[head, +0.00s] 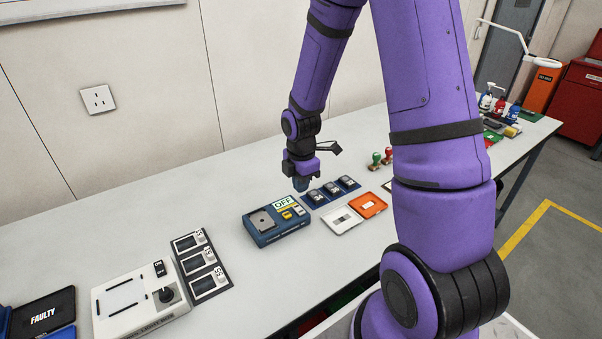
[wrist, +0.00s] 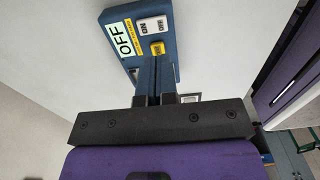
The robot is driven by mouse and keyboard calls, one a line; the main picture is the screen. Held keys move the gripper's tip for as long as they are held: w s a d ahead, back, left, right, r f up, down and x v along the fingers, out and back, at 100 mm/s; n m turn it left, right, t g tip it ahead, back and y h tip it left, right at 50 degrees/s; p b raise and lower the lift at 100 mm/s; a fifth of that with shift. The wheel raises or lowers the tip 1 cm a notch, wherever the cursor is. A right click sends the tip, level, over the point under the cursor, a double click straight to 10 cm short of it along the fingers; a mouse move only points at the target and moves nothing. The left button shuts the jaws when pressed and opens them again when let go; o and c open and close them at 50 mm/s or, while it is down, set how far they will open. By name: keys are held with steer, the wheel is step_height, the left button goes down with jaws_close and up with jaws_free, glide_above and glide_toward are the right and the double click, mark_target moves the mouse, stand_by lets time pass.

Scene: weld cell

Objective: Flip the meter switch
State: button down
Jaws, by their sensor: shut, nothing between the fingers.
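The meter (head: 262,233) is a blue box on the table with a grey plate on its top, left of my gripper in the head view. Its display (head: 283,202) reads OFF, as it does in the wrist view (wrist: 125,40). A white switch (wrist: 152,27) marked ON and OFF sits beside the display, with a yellow button (wrist: 157,48) near it. My gripper (head: 302,187) is shut and empty, pointing down just behind the meter's right end. In the wrist view the fingertips (wrist: 155,62) are close to the yellow button; I cannot tell whether they touch.
Three dark blue holders (head: 331,190) stand right of the meter, with a white case (head: 341,222) and an orange case (head: 368,206) in front. A white box with a black knob (head: 140,305) and a panel of small displays (head: 202,265) are on the left. Stamps (head: 377,160) stand farther back.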

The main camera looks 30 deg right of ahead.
mark_target(298, 208)
step_height(298, 208, down, 8)
steer(key=shift+r, duration=0.15)
stand_by(0.3)
steer(key=shift+s, duration=0.1)
stand_by(0.3)
steer(key=shift+w+r, duration=0.1)
steer(key=shift+w, duration=0.75)
